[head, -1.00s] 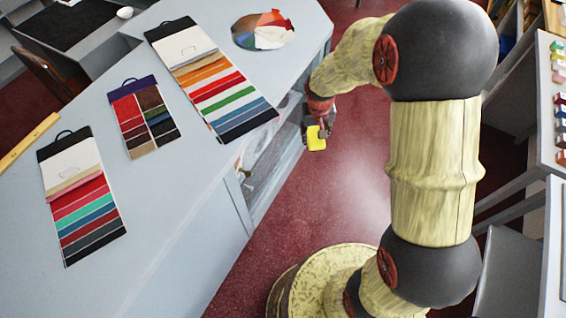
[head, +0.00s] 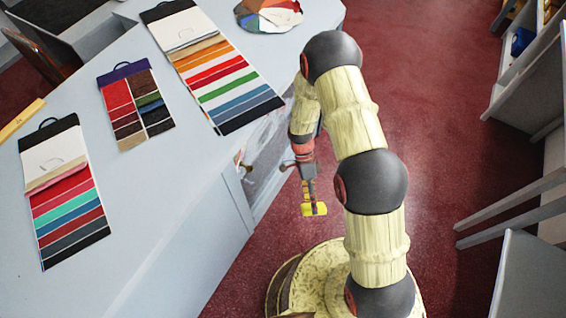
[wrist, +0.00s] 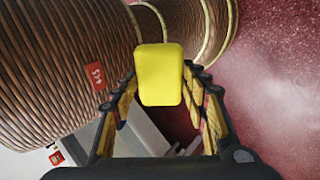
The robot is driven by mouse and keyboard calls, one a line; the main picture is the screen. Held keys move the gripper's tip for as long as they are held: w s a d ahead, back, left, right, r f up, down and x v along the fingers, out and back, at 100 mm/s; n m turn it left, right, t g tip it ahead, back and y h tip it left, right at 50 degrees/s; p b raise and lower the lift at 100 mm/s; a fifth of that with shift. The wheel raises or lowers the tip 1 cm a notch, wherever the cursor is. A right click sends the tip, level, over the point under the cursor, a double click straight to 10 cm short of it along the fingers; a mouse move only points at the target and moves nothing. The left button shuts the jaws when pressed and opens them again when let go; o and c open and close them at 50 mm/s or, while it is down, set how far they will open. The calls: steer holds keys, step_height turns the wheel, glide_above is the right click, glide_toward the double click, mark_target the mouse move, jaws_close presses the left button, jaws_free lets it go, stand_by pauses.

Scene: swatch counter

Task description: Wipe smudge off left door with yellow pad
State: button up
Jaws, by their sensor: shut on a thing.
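My gripper (head: 310,200) hangs low beside the counter front, between the counter and my base. It is shut on the yellow pad (head: 314,209). In the wrist view the pad (wrist: 158,75) sits between the two fingers and sticks out past their tips. The grey counter front (head: 264,160) carries door panels left of my gripper, seen at a steep angle. A small brownish knob (head: 240,160) shows near the corner. Dark marks show on the panel, but I cannot tell which are the smudge. The pad is apart from the panel.
Several fabric swatch cards (head: 133,108) and a round colour fan (head: 268,14) lie on the grey countertop (head: 160,200). The red floor (head: 440,110) is open right of my arm. Grey shelving (head: 530,80) and a grey table (head: 530,280) stand at the right.

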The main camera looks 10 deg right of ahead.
steer(key=w+a+f+m+t+y+b, duration=0.2)
steer(key=w+a+m+y, duration=0.1)
steer(key=a+m+y, duration=0.95)
steer(key=w+d+r+m+t+y, duration=0.2)
steer(key=w+m+t, duration=0.4)
steer(key=w+t, duration=0.2)
steer(key=w+d+r+m+t+y, duration=0.1)
steer(key=w+d+m+t+y, duration=0.15)
steer(key=w+m+t, duration=0.4)
steer(key=w+a+n+b, duration=0.1)
steer(key=w+a, duration=0.3)
steer(key=a, duration=0.1)
steer(key=shift+w, duration=0.2)
steer(key=shift+t+b+x, duration=0.25)
steer(key=shift+b+x, duration=0.05)
steer(key=shift+x, duration=0.55)
steer(key=shift+w+d, duration=0.1)
steer(key=shift+w, duration=0.1)
